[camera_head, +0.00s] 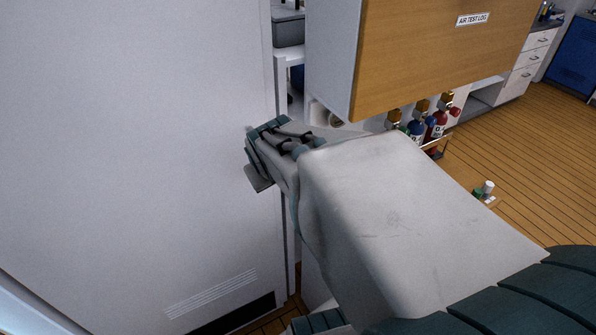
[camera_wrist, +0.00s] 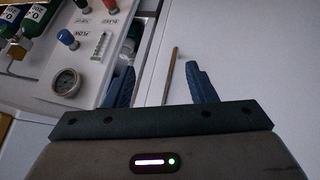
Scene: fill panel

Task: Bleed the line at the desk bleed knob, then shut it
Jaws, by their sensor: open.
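In the wrist view a light panel (camera_wrist: 125,12) carries a blue knob (camera_wrist: 68,39), a red knob (camera_wrist: 110,5), a dark knob (camera_wrist: 82,4), a round gauge (camera_wrist: 66,82) and a small flow tube (camera_wrist: 99,45). Its lettering is upside down and small, so I cannot tell which knob is the bleed knob. My gripper (camera_wrist: 161,86) is open, its two blue fingers apart, with nothing held. The left finger overlaps the panel's right edge; the knobs lie to its upper left. In the head view my arm hides the panel and the gripper's fingertips.
A large white door or cabinet face (camera_head: 130,130) fills the left. A wooden board (camera_head: 430,50) labelled AIR TEST LOG hangs above my arm. Several gas bottles (camera_head: 437,125) stand behind it. Open wooden floor (camera_head: 520,150) lies right. A thin brown strip (camera_wrist: 171,75) appears between my fingers.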

